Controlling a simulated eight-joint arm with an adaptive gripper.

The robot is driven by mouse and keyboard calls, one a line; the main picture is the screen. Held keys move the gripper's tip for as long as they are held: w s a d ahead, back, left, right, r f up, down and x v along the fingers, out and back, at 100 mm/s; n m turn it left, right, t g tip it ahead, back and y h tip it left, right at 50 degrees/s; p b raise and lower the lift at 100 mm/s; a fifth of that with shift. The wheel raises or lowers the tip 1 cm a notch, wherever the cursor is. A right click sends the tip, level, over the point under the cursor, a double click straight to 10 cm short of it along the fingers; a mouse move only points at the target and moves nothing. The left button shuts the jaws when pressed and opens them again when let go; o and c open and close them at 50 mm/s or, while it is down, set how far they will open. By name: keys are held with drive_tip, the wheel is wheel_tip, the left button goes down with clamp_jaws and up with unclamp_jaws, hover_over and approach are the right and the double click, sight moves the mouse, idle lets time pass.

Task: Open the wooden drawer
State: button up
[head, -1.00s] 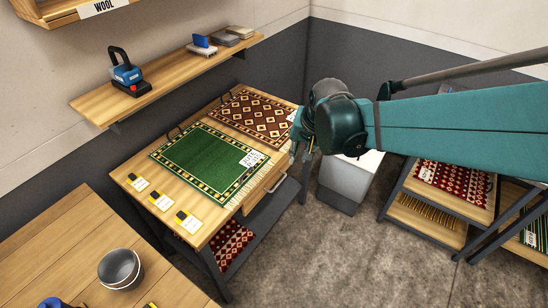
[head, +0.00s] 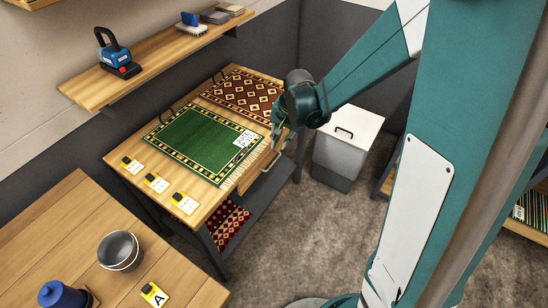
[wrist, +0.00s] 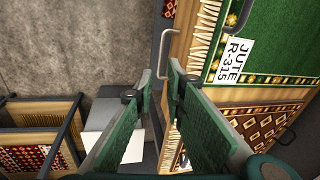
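The wooden drawer (head: 249,178) sits under the front edge of the rug table and looks shut. Its metal bar handle (head: 269,164) is on the front. In the wrist view the handle (wrist: 164,54) stands just beyond my fingertips, with the drawer front (wrist: 184,46) to its right. My gripper (head: 278,149) is at the table's front edge, close to the handle. In the wrist view my gripper (wrist: 160,70) is open, with a narrow empty gap between the two green-padded fingers. Whether a finger touches the handle I cannot tell. My wrist partly hides this area in the head view.
A green rug (head: 198,138) and a red-brown patterned rug (head: 245,97) lie on the table (head: 118,160). A white bin (head: 344,155) stands to the right. A wall shelf (head: 90,92) holds a blue tool. Open floor (head: 285,240) lies in front.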

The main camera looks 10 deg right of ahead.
drive_tip(key=m, duration=0.1)
approach(274, 162)
drive_tip(key=shift+w+r+g, duration=0.1)
drive_tip(key=shift+w+g, duration=0.2)
idle(0.4)
drive_tip(key=shift+w+a+f+b, duration=0.15)
drive_tip(key=shift+f+b, duration=0.15)
drive_tip(key=shift+f, duration=1)
drive_tip(key=shift+w+a+f+b, duration=0.2)
drive_tip(key=shift+f+b, duration=0.1)
drive_tip(key=shift+f, duration=1)
drive_tip(key=shift+w+a+f+b, duration=0.15)
drive_tip(key=shift+f+b, duration=0.15)
drive_tip(key=shift+f, duration=0.95)
drive_tip(key=shift+c, duration=0.3)
clamp_jaws()
